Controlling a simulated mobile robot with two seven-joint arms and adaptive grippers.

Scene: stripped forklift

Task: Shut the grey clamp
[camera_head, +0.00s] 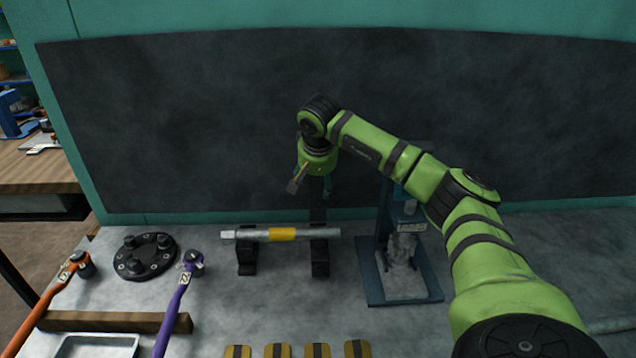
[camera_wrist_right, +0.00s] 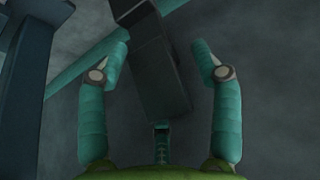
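A metal shaft (camera_head: 262,235) with a yellow band lies across two dark supports. The dark grey clamp (camera_head: 318,214) is at the right support, with its arm standing up behind the shaft, so it looks open. In the wrist view the dark bar that seems to be this clamp arm (camera_wrist_right: 155,72) runs between my fingers. My right gripper (camera_head: 311,186) is open above and behind the shaft, fingers pointing down. In the wrist view its two teal fingers (camera_wrist_right: 162,62) are wide apart on either side of the bar, with no clear contact. My left gripper is out of view.
A blue press-like stand (camera_head: 372,272) is close to the right of the clamp. The left support (camera_head: 246,258), a black flange (camera_head: 145,256), a purple wrench (camera_head: 176,308) and an orange wrench (camera_head: 46,303) are at the left. A dark panel (camera_head: 180,130) rises behind.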

